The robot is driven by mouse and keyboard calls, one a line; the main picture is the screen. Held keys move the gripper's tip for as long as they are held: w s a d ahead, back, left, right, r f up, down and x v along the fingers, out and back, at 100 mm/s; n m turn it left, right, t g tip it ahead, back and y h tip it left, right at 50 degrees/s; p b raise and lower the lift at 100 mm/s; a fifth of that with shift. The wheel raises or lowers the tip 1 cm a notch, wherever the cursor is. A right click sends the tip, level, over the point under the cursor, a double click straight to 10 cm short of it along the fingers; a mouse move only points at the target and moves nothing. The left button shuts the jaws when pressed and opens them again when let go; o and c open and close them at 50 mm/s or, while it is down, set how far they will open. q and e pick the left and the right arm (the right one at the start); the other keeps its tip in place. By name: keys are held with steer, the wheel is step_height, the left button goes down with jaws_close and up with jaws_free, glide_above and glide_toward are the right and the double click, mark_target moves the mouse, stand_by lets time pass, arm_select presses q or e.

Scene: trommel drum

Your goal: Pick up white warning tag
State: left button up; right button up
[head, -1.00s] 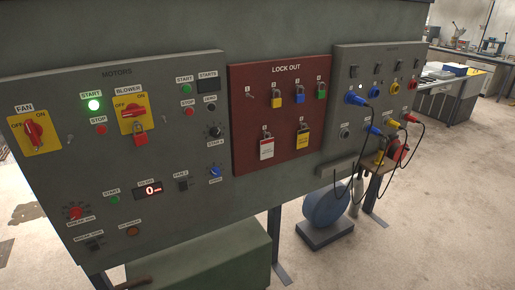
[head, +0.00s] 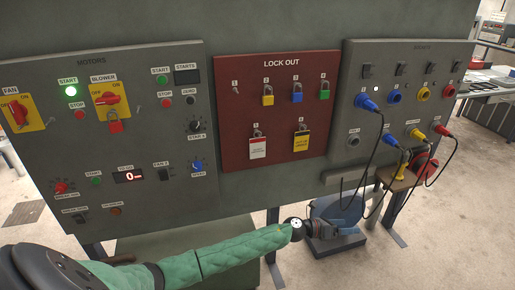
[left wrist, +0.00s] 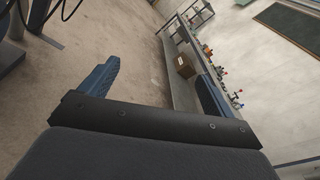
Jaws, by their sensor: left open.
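The white warning tag (head: 258,148) with a red top band hangs from a padlock at position 5 in the lower row of the red lock out board (head: 228,120). A yellow tag (head: 301,142) hangs to its right. My left arm, in a green sleeve, comes in from the lower left. Its gripper (head: 348,238) is below the panel and to the lower right of the white tag, well apart from it. In the left wrist view its two blue fingers stand wide apart with nothing between them (left wrist: 155,90). My right gripper is in neither view.
Yellow, blue and green padlocks (head: 297,92) hang in the board's upper row. The motors panel (head: 140,140) is to the left. The sockets panel (head: 400,60) on the right has plugged cables (head: 385,150) hanging down near my left gripper.

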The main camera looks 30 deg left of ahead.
arm_select(q)
step_height(320, 180, up, 5)
steer(key=w+a+m+g, duration=0.15)
steer(key=m+g, duration=0.35)
steer(key=m, duration=0.5)
steer(key=m+g+y, duration=0.2)
steer(key=m+y, duration=1.1)
steer(key=y, duration=0.5)
glide_toward(258, 141)
steer(key=w+f, duration=0.1)
steer(key=p+x, duration=0.2)
steer(key=shift+w+a+f, duration=0.2)
steer(key=shift+a, duration=0.2)
steer(key=p+x, duration=0.3)
steer(key=x, duration=0.1)
steer(key=shift+s+f, duration=0.15)
steer(key=shift+s, duration=0.2)
steer(key=shift+w+a+f+p, duration=0.15)
steer(key=shift+a+f+p, duration=0.15)
steer(key=shift+f, duration=0.2)
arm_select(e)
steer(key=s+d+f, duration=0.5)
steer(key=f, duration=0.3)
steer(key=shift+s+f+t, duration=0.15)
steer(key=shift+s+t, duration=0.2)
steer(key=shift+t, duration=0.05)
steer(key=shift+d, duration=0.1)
